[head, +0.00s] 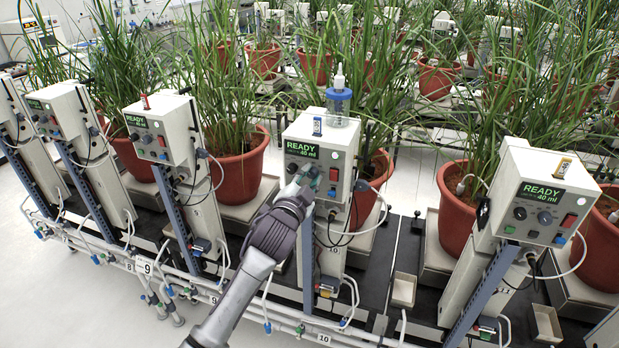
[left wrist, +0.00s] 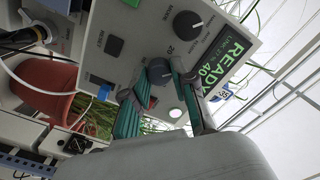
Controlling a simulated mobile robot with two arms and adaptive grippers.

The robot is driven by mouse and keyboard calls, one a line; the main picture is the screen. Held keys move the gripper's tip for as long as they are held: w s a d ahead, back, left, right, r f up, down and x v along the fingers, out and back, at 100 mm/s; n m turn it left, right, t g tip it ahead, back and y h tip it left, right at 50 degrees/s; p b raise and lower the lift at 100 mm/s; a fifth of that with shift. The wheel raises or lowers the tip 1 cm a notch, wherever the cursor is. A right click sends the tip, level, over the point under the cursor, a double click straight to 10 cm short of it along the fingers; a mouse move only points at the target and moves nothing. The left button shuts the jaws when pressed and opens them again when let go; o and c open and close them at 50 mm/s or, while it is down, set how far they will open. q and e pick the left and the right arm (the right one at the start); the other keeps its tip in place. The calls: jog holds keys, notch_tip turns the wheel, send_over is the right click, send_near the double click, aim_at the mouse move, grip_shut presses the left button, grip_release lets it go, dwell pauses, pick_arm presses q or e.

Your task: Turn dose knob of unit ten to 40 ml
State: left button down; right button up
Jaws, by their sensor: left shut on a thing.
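The control box of unit ten (head: 339,131) stands at the middle of the head view, with a lit green display (head: 316,149) reading READY 40 ml. The fingers hide part of the knob. My right gripper is not in view.
A red switch (head: 334,175) sits beside my left gripper on the panel. A bottle with blue liquid (head: 339,102) stands on the box. Neighbouring units flank it, including one at the right (head: 538,200). Potted plants (head: 238,170) stand behind. White pipes run along the front.

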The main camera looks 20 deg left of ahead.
pick_arm(q)
jog(key=shift+f, duration=0.15)
jog(key=c, duration=1)
grip_release()
jog(key=shift+o, duration=0.4)
jog(key=s, duration=1.2)
jog(key=shift+a, duration=0.2)
